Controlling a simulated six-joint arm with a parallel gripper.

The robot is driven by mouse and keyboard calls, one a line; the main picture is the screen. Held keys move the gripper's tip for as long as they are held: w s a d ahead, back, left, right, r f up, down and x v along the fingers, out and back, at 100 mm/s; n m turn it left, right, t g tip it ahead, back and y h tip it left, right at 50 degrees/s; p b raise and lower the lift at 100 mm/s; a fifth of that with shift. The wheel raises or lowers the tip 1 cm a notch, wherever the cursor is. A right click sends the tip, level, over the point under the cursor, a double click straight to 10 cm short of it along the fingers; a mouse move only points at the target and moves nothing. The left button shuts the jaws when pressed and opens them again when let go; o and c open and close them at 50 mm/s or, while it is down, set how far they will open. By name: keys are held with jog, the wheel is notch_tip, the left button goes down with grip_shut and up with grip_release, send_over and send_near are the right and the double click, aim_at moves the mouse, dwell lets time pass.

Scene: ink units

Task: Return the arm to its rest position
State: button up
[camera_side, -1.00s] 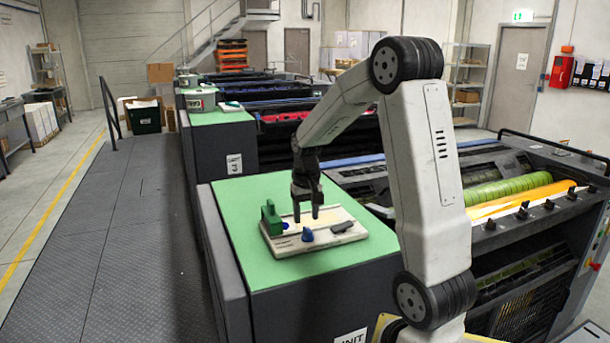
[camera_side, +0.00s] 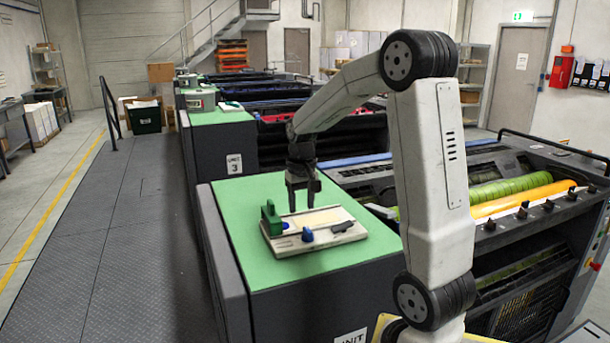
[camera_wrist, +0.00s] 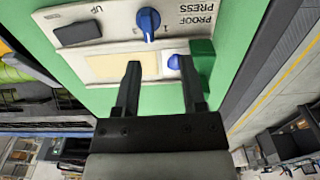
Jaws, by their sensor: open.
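My gripper (camera_side: 300,207) is open and empty in the side view, its fingers pointing down above the far part of a cream control panel (camera_side: 285,248). In the wrist view the two fingers of my gripper (camera_wrist: 160,85) stand well apart with nothing between them. The panel lies on a green-topped cabinet (camera_side: 345,262) and carries a blue knob (camera_side: 307,235), which also shows in the wrist view (camera_wrist: 149,22), a dark rocker (camera_side: 342,227), and a green block (camera_side: 271,218) at its left edge. A second blue piece (camera_wrist: 174,62) sits beside the green block.
A press with green and yellow rollers (camera_side: 510,190) stands right of the cabinet. A dark walkway (camera_side: 120,240) runs along the left. Another green-topped cabinet (camera_side: 215,117) is further back.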

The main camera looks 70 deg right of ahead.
jog(key=a+f+n, duration=0.1)
jog(key=a, duration=0.3)
jog(key=w+a+f+n, duration=0.1)
jog(key=a+f, duration=0.1)
jog(key=a, duration=0.2)
jog(key=a+f+n+t, duration=0.1)
jog(key=a+f+n, duration=0.1)
jog(key=a, duration=0.2)
jog(key=shift+w+a, duration=0.15)
jog(key=shift+w, duration=0.15)
jog(key=s+a+f+n, duration=0.2)
jog(key=a, duration=0.4)
jog(key=s+a+f+n+t, duration=0.1)
jog(key=s+a+f+n, duration=0.1)
jog(key=a, duration=0.3)
jog(key=shift+s+a+f+n, duration=0.15)
jog(key=shift+a+f+n, duration=0.15)
jog(key=shift+a+f, duration=0.1)
